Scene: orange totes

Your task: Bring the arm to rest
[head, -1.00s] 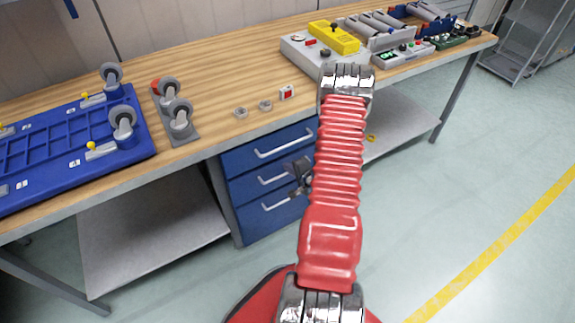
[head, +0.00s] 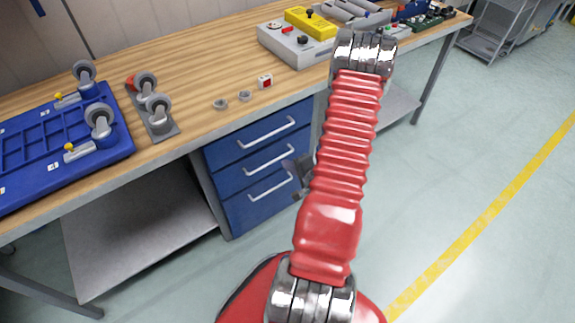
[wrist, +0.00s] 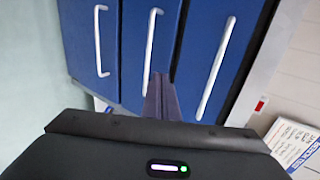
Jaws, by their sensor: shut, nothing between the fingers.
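My red ribbed arm rises through the middle of the head view, in front of the workbench. My gripper (head: 299,174) shows there as a small dark shape at the arm's left side, partly hidden behind it, in front of the blue drawer unit (head: 226,158). In the wrist view my gripper (wrist: 160,82) has its dark fingers together and empty. They point at the blue drawer fronts (wrist: 133,45), and I cannot tell the exact gap.
The wooden workbench (head: 185,80) carries a blue tray (head: 40,150) with casters, a caster plate (head: 160,129), small rings, a red-and-white block (head: 265,81) and a grey-and-yellow control box (head: 290,50). A metal rack (head: 500,30) stands far right. The floor (head: 470,190) at right is clear.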

